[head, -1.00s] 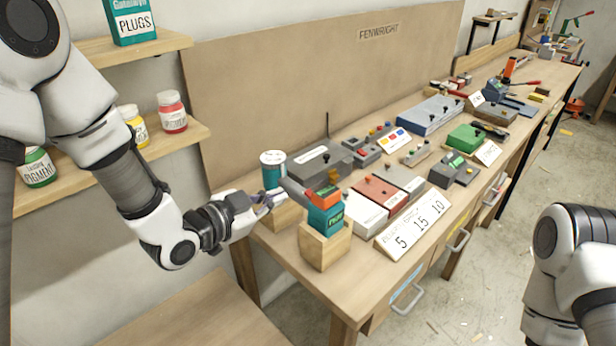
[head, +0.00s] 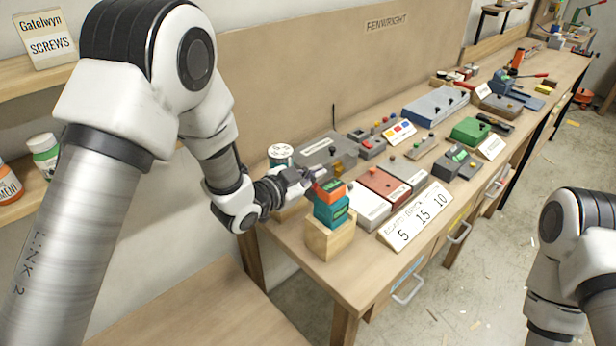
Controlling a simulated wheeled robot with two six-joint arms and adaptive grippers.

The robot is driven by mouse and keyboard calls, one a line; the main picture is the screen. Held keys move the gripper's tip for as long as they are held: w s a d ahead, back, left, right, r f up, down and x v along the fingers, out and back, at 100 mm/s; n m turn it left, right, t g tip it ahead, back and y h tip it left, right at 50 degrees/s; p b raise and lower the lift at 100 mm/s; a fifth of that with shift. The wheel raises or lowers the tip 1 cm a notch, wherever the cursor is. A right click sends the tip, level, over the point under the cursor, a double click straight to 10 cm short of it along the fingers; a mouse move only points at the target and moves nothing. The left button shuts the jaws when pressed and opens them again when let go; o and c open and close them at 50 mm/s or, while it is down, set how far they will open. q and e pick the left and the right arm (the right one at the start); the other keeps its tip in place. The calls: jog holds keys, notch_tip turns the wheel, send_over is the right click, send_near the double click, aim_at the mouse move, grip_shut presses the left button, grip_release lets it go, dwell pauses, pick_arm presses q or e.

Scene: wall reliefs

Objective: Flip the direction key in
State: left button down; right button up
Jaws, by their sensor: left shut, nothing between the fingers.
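My left gripper (head: 318,176) reaches in from the left and is shut and empty. Its fingertips are at the upper left of the orange-topped teal box (head: 331,204) on a wooden block (head: 329,236); I cannot tell whether they touch it. Behind them is a grey unit (head: 333,151) with a thin black rod standing up, partly hidden by the gripper. I cannot make out which part is the direction key. My right gripper is out of view; only part of my right arm shows at the right edge.
A teal-labelled tin (head: 280,155) is behind the left wrist. Several more devices crowd the bench (head: 300,266) further back. Its front left corner is bare.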

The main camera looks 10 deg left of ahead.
pick_arm(q)
jog(key=f, duration=0.1)
jog(key=a+f, duration=0.1)
jog(key=f, duration=0.1)
jog(key=shift+w+a+f+p, duration=0.25)
jog(key=shift+a+p, duration=0.05)
jog(key=shift+p, duration=0.05)
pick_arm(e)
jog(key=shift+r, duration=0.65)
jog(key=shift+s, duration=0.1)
